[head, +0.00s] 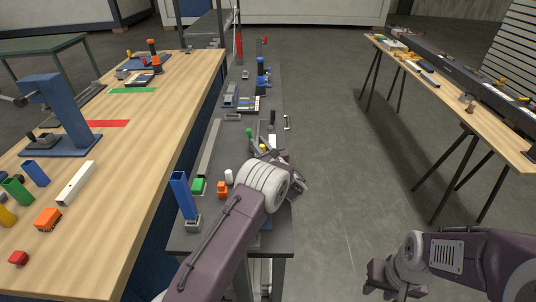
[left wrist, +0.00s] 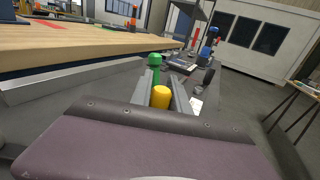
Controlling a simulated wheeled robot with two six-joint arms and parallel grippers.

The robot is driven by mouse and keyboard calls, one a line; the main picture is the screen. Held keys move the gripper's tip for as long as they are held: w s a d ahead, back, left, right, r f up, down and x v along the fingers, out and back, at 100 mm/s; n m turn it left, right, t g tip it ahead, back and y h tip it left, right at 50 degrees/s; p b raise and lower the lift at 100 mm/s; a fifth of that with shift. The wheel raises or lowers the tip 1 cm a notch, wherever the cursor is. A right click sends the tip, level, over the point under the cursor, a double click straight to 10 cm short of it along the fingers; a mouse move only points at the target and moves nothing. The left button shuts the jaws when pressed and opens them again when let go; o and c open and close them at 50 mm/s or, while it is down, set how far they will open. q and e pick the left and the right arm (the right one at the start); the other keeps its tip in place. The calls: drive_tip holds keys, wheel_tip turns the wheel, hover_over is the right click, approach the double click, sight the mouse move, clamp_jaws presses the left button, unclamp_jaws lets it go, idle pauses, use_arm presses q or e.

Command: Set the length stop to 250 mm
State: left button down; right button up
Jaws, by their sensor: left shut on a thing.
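My left gripper (head: 262,150) is over the narrow grey bench (head: 262,92), largely hidden behind its own wrist in the head view. In the left wrist view, a yellow rounded knob (left wrist: 161,97) sits between its two grey fingers, and the gripper is shut on it. A green knob (left wrist: 154,60) stands upright just beyond the fingers; it also shows in the head view (head: 249,132). A long grey rail (head: 209,147) lies along the bench's left side. I cannot read any scale or the stop's position. My right gripper (head: 383,280) hangs over the floor at lower right, away from the bench; its finger opening is unclear.
A wooden table (head: 150,120) on the left carries a blue press (head: 55,115), coloured blocks and red and green mats. On the bench stand a blue upright block (head: 183,195), a green block (head: 198,186) and an orange one (head: 222,188).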

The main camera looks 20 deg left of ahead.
use_arm(q)
drive_tip(key=shift+w+a, duration=0.1)
drive_tip(key=shift+w, duration=0.25)
drive_tip(key=c, duration=1.3)
unclamp_jaws()
drive_tip(key=shift+o, duration=0.2)
drive_tip(key=shift+s, duration=0.1)
drive_tip(key=v, duration=0.8)
drive_tip(key=shift+s+d, duration=0.3)
drive_tip(key=shift+d, duration=0.15)
